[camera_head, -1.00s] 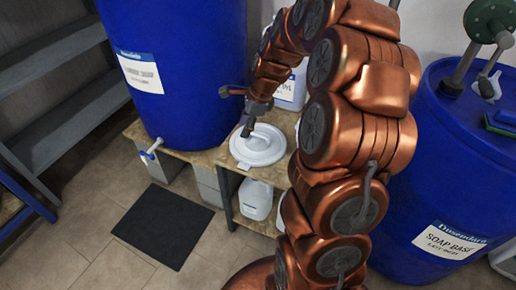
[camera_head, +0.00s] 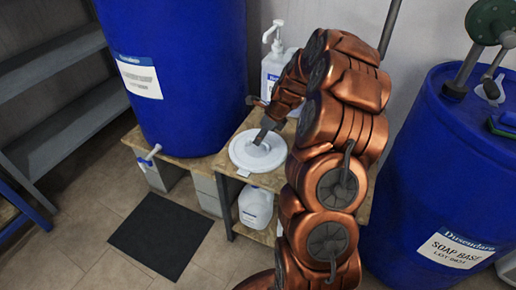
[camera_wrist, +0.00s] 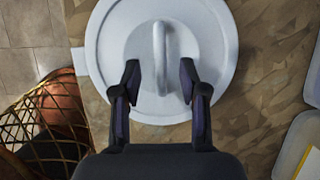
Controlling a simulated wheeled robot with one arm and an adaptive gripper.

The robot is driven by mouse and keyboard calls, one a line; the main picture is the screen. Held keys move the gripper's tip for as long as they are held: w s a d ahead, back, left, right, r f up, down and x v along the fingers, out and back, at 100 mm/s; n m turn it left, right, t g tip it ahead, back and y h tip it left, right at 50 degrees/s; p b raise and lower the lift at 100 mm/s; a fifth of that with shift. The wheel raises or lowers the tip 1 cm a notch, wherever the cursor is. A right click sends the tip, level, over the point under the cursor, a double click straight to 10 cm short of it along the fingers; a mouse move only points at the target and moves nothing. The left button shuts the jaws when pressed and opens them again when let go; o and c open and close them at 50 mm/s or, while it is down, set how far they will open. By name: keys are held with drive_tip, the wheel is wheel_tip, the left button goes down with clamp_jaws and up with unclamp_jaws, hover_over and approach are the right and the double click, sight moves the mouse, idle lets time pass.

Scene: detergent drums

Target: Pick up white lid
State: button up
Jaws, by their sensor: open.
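The white lid (camera_head: 244,158) is round and lies flat on the wooden bench top, near its front edge. In the wrist view the white lid (camera_wrist: 112,45) has a raised upright handle (camera_wrist: 160,58) at its middle. My gripper (camera_head: 264,140) is over the lid, reaching down to it from the right. In the wrist view my gripper (camera_wrist: 159,76) is open, with one dark finger on each side of the near end of the handle. I cannot tell whether the fingers touch the lid. My arm hides part of the bench on the right.
A large blue drum (camera_head: 180,60) stands left of the lid, with a tap (camera_head: 150,154) low on it. A pump bottle (camera_head: 272,70) stands behind the lid. A white jug (camera_head: 256,207) is on the shelf below. Another blue drum (camera_head: 440,180) is at right.

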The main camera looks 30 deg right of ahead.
drive_tip(key=x, duration=0.3)
drive_tip(key=shift+w+f, duration=0.1)
drive_tip(key=shift+f, duration=0.15)
clamp_jaws()
